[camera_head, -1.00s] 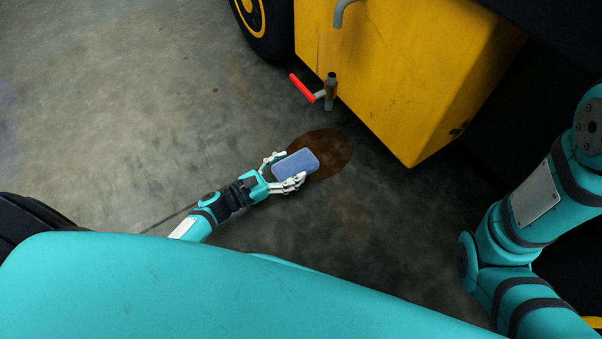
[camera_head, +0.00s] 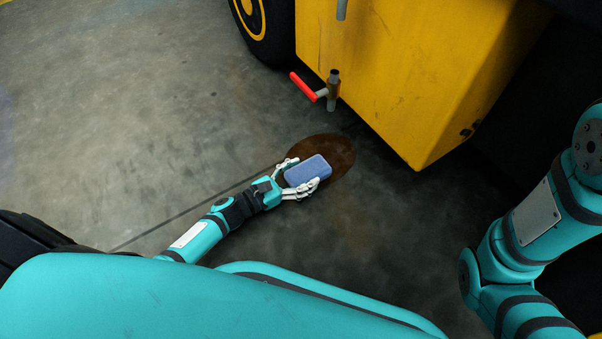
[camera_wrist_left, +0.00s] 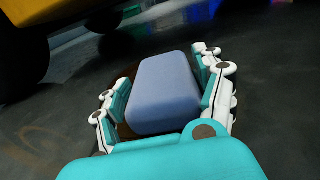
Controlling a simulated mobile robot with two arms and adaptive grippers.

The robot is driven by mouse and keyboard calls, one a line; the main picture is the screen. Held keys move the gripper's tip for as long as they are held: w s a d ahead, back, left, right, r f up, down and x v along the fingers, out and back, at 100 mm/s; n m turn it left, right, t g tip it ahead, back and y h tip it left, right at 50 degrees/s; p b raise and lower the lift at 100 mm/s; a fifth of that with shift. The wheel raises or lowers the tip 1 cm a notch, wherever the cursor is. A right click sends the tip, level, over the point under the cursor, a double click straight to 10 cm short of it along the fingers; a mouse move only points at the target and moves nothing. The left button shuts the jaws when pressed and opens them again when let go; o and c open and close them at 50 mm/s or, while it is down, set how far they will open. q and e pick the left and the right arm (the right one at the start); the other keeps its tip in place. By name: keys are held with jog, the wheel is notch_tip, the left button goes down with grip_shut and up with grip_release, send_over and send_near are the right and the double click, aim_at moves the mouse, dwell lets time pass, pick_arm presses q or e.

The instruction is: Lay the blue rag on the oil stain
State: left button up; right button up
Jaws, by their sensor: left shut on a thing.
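The blue rag (camera_head: 308,171) is a folded, rounded block held between the fingers of my left gripper (camera_head: 304,176). In the left wrist view the rag (camera_wrist_left: 163,92) sits between both white and teal fingers of the gripper (camera_wrist_left: 165,95). The oil stain (camera_head: 335,150) is a dark brown oval on the floor. The rag overlaps the stain's lower left part in the head view. I cannot tell whether the rag touches the floor. My right gripper is out of view; only its arm shows at the right.
A yellow machine body (camera_head: 410,80) stands just beyond the stain, with a black wheel (camera_head: 262,30) at its left. A tap with a red handle (camera_head: 303,86) sticks out from it above the stain. The concrete floor (camera_head: 130,110) to the left is clear.

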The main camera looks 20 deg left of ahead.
pick_arm(q)
jog(key=shift+d+f, duration=0.1)
jog(key=shift+f, duration=0.4)
jog(key=o, duration=1.2)
jog(key=shift+w, duration=0.15)
jog(key=shift+o, duration=0.2)
jog(key=shift+a+r, duration=0.15)
jog(key=shift+a, duration=0.1)
jog(key=shift+s+r, duration=0.25)
jog(key=shift+r, duration=0.1)
jog(key=p+v, duration=0.6)
jog(key=v, duration=0.4)
jog(key=shift+s+r, duration=0.15)
jog(key=shift+v, duration=0.75)
